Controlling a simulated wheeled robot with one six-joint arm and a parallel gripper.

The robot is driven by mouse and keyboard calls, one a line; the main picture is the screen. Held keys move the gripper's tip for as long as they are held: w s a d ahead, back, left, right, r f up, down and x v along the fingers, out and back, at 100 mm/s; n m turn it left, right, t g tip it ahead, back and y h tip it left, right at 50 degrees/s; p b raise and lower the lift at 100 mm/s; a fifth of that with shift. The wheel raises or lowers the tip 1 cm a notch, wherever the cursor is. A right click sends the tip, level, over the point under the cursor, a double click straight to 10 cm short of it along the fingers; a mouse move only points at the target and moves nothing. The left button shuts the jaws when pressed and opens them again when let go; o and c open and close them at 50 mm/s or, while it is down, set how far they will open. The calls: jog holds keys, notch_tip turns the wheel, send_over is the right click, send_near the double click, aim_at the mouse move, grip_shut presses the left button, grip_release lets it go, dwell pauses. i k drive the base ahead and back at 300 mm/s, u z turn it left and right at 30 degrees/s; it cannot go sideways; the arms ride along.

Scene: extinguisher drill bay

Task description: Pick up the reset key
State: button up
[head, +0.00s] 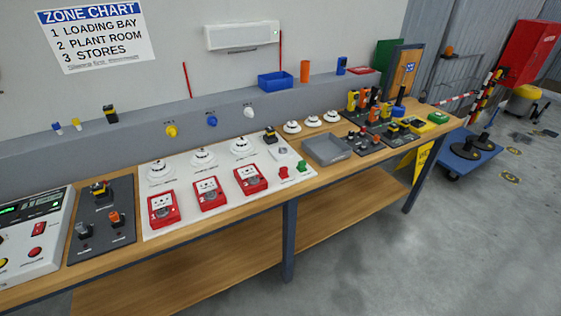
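No item is plainly recognisable as the reset key at this size. Small knob-like items sit along the grey ledge front: a yellow one (171,131), a blue one (212,121) and a white one (249,112). The fire panel (38,240) is at the far left of the bench. A dark board (98,256) beside it holds a black-and-yellow item (100,189) and small knobs. My gripper is not in view.
A white board (220,222) carries red call points (208,194) and round white detectors (204,157). A grey tray (326,149) and crowded dark boards stand right of it. A blue trolley (462,160) is beyond the bench. Floor in front is clear.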

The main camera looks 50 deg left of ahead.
aim_at(283, 170)
jog(key=u, duration=0.65)
jog(key=i, duration=1)
jog(key=u, duration=1.85)
jog(key=i, duration=0.75)
jog(key=u, duration=0.6)
